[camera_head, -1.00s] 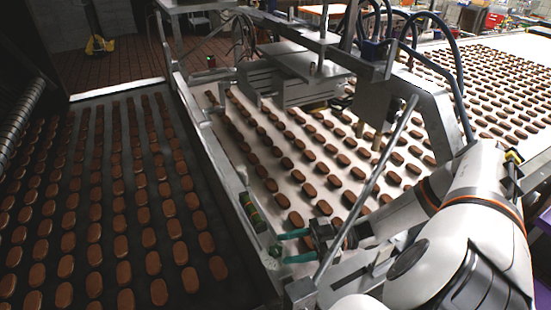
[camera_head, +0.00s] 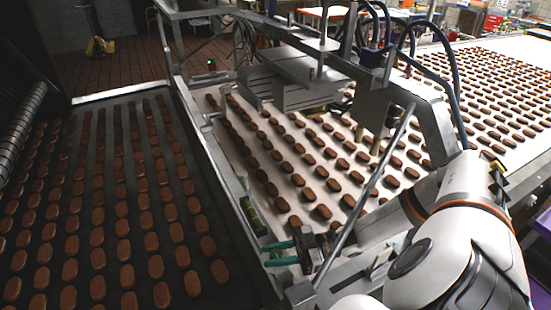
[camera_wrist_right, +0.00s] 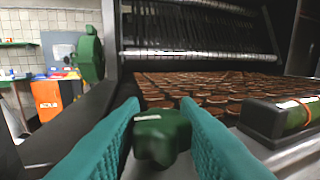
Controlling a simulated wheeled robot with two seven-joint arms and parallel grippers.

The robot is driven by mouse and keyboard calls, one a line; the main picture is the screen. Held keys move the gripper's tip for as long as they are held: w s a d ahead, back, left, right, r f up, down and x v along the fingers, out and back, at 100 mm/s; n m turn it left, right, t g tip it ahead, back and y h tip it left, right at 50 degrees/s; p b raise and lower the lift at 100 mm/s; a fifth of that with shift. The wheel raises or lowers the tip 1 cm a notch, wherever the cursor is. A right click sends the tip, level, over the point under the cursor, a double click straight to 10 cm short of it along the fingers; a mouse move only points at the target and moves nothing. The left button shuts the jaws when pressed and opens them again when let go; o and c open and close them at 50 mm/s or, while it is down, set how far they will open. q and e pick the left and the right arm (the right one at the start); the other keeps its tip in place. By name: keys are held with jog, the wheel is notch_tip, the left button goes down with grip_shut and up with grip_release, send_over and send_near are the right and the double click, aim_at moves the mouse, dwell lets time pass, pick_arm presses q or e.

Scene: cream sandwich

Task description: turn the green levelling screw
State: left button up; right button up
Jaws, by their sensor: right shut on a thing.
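The green levelling screw (camera_wrist_right: 162,138) has a lobed dark green head and stands at the middle of the right wrist view. My right gripper (camera_wrist_right: 160,112) has teal ribbed fingers, one on each side of the screw head, and is shut on it. In the head view the right gripper (camera_head: 267,254) reaches in from the right to the edge of the metal frame; the screw is mostly hidden between its fingers there. My left gripper is not in view.
A holder with a green level vial (camera_wrist_right: 300,113) lies right of the screw; the vial also shows in the head view (camera_head: 253,213). A slanted metal bar (camera_head: 365,195) passes close to my right wrist. Belts carry many chocolate-brown biscuits on both sides of the frame.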

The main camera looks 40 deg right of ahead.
jog(key=shift+g, duration=0.3)
jog(key=shift+f+n+g+y+b, duration=0.15)
jog(key=shift+n+g+y+b, duration=0.35)
jog(key=shift+n+b, duration=0.15)
jog(key=n+g+b, duration=0.1)
jog(key=g, duration=0.1)
jog(key=n+g+y+b, duration=0.1)
jog(key=n+g+b, duration=0.1)
jog(key=shift+w+y, duration=0.1)
jog(key=shift+y, duration=0.2)
jog(key=n+g+b, duration=0.2)
jog(key=n+g, duration=0.1)
jog(key=g, duration=0.2)
jog(key=shift+b, duration=0.3)
jog(key=shift+n+g+b, duration=0.3)
jog(key=shift+n+g, duration=0.05)
jog(key=shift+g, duration=0.35)
jog(key=o, duration=1)
